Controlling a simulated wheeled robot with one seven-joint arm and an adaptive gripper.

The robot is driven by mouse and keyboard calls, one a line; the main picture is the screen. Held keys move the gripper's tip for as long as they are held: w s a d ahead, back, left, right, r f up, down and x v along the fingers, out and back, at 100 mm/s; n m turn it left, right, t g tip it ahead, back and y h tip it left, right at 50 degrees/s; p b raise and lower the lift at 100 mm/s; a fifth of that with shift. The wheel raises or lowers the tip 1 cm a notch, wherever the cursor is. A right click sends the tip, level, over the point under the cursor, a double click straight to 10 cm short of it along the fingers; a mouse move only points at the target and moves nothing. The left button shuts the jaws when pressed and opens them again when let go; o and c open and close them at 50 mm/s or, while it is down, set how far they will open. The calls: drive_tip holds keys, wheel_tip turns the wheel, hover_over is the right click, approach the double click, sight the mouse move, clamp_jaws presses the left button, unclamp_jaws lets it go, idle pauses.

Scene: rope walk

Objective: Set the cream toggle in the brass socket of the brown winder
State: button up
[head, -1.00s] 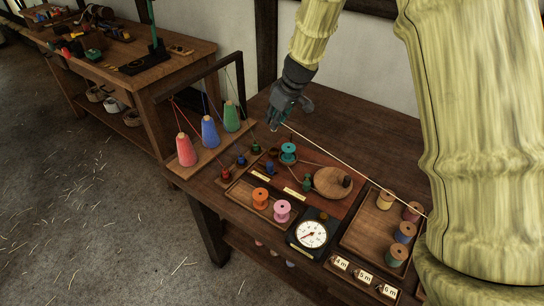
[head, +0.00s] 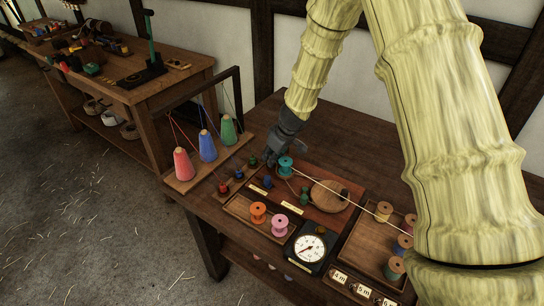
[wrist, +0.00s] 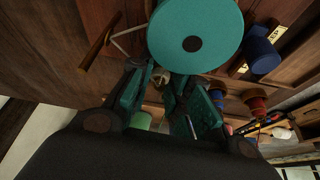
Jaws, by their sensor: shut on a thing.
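My gripper (head: 271,157) is low over the brown winder, just left of the teal spool (head: 286,164). In the wrist view its green-padded fingers (wrist: 160,85) are closed around a small pale piece, the cream toggle (wrist: 160,75), mostly hidden between them. The teal spool also shows large and close in the wrist view (wrist: 205,25). I cannot make out the brass socket.
Red, blue and green cones (head: 207,147) stand on a rack to the left. Orange (head: 258,212) and pink spools sit in a front tray, with a dial gauge (head: 309,247) beside it. A tray (head: 367,244) of several spools lies right. Small coloured pegs stand near my gripper.

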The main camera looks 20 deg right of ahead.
drive_tip(key=shift+a+f, duration=0.1)
drive_tip(key=shift+f, duration=0.15)
drive_tip(key=o, duration=0.8)
drive_tip(key=shift+c, duration=0.2)
drive_tip(key=shift+r, duration=0.2)
drive_tip(key=shift+b+v, duration=0.7)
drive_tip(key=shift+v, duration=5.3)
